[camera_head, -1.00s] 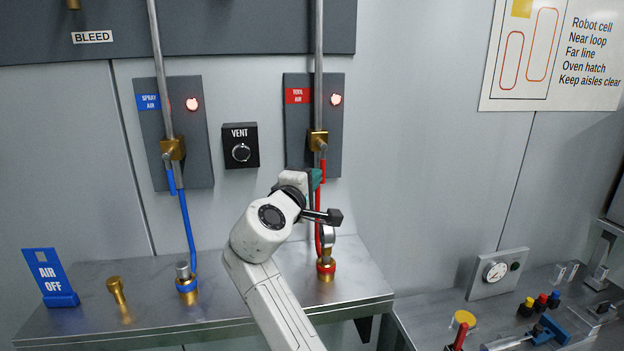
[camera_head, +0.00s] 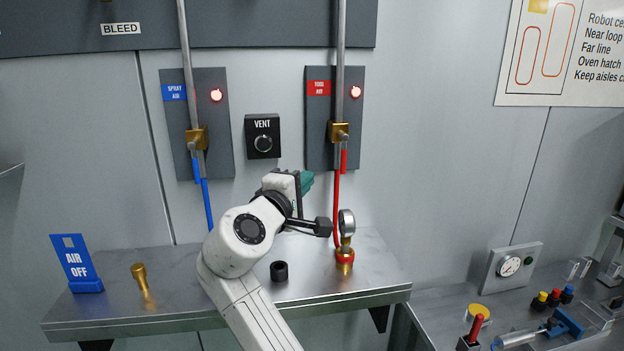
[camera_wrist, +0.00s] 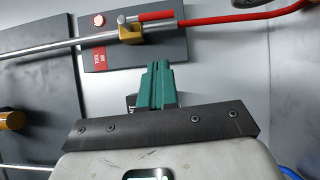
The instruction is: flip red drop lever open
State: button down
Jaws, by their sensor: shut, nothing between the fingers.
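The red drop lever (camera_head: 343,160) hangs straight down from a brass valve (camera_head: 338,132) on the right-hand pipe. In the wrist view the same lever (camera_wrist: 155,15) lies along the line of the pipe, beside the brass valve (camera_wrist: 132,33). My gripper (camera_head: 306,182) is below and left of the lever in the head view, apart from it. In the wrist view its teal fingers (camera_wrist: 157,84) are together and empty, with a visible gap between them and the lever.
A blue lever (camera_head: 196,171) hangs from the left-hand valve. On the shelf (camera_head: 210,300) stand an AIR OFF sign (camera_head: 76,264), a brass peg (camera_head: 140,276), a black cap (camera_head: 279,271) and a gauge fitting (camera_head: 346,243). A red hose (camera_head: 336,210) runs down.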

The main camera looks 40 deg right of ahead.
jog(key=shift+v, duration=1.8)
jog(key=s+f+m+g+y, duration=0.1)
jog(key=s+f+y, duration=0.35)
jog(key=f, duration=0.85)
jog(key=s+f+m+y, duration=0.1)
jog(key=s+f+y, duration=0.4)
jog(key=f, duration=0.9)
jog(key=s+a+f+m+g+y, duration=0.1)
jog(key=s+a+f+g+y, duration=0.1)
jog(key=s+a+f, duration=0.3)
jog(key=s+a+f+m+g+y, duration=0.2)
jog(key=s+a+f+y, duration=0.3)
jog(key=s+f, duration=0.6)
jog(key=s, duration=0.8)
jog(key=shift+f+g, duration=0.25)
jog(key=shift+g, duration=0.15)
jog(key=shift+s, duration=0.1)
